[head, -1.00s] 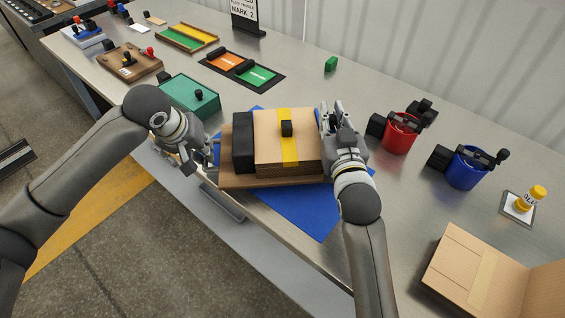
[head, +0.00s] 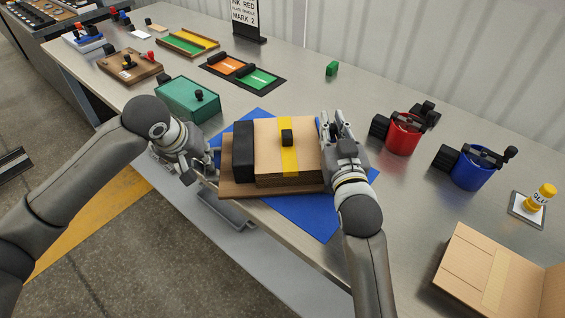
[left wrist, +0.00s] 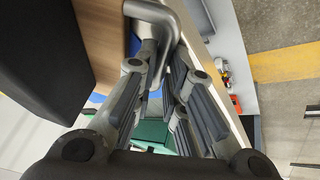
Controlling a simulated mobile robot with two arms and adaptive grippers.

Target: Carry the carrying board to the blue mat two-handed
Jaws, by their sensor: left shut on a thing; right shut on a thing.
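The brown wooden carrying board (head: 235,190) carries a stack of flat cardboard (head: 270,143) with a yellow band and a black block (head: 243,152) at its left end. It is over the blue mat (head: 298,212), which shows behind and in front of it; I cannot tell whether they touch. My left gripper (head: 210,166) is shut at the board's left end. In the left wrist view, its fingers (left wrist: 155,85) close around a grey metal handle (left wrist: 150,14) on the board (left wrist: 98,30). My right gripper (head: 326,135) is shut at the right end; its grip is partly hidden.
A green box (head: 185,100) stands close behind my left gripper. A red pot (head: 403,138) and a blue pot (head: 468,170) stand to the right. An open cardboard box (head: 480,270) is at front right. The table's front edge runs just below the mat.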

